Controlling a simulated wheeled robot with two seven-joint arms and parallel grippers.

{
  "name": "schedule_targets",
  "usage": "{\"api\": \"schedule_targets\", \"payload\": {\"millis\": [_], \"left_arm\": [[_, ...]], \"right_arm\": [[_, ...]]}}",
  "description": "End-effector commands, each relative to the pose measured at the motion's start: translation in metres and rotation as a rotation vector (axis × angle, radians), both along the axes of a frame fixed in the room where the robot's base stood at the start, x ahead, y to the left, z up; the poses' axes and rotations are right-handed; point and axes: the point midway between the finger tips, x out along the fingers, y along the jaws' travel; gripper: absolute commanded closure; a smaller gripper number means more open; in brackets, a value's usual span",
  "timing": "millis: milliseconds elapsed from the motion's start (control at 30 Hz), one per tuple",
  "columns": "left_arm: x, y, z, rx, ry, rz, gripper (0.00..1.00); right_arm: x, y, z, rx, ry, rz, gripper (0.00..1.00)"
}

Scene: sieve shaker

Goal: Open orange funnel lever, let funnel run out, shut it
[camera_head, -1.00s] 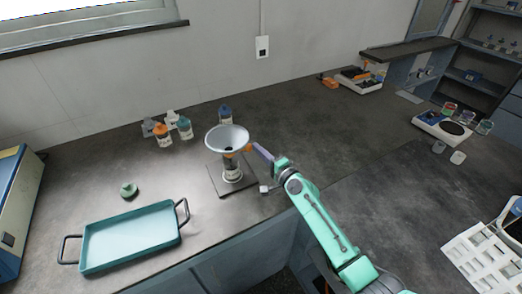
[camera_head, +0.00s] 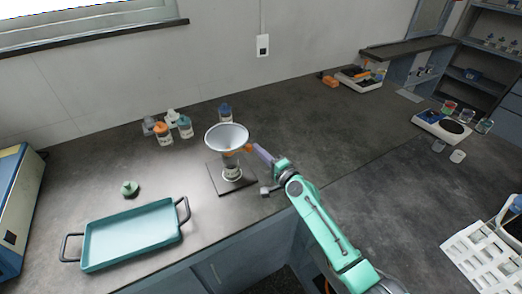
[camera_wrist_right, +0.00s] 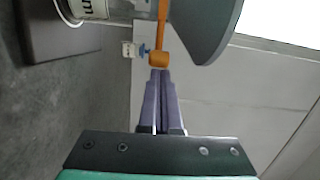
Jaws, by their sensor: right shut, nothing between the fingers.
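The pale grey funnel (camera_head: 227,137) stands upright above a labelled jar (camera_head: 232,170) on a dark square base (camera_head: 215,180). The orange lever (camera_head: 247,148) sticks out to the right under the funnel's rim. In the right wrist view the lever (camera_wrist_right: 161,30) ends in a round orange knob, with the dark funnel side (camera_wrist_right: 205,25) to its right. My right gripper (camera_head: 257,149) reaches in from the right. Its purple fingers (camera_wrist_right: 158,74) are together, with their tips at the knob and nothing between them. Whether they touch it is unclear. The funnel's contents cannot be made out.
Several small bottles (camera_head: 164,134) stand behind left, and a blue-capped one (camera_head: 225,113) behind the funnel. A teal tray (camera_head: 130,236) and green lid (camera_head: 129,188) lie left. A balance (camera_head: 442,125) stands far right.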

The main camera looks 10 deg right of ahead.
Motion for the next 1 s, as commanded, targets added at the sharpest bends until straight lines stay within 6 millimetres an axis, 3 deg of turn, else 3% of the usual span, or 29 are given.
{"api": "schedule_targets", "payload": {"millis": [1000], "left_arm": [[0.0, 0.0, 0.007, 0.0, 0.0, 0.0, 1.0]], "right_arm": [[-0.019, 0.012, 0.0, 0.002, 0.002, 0.01, 1.0]]}}
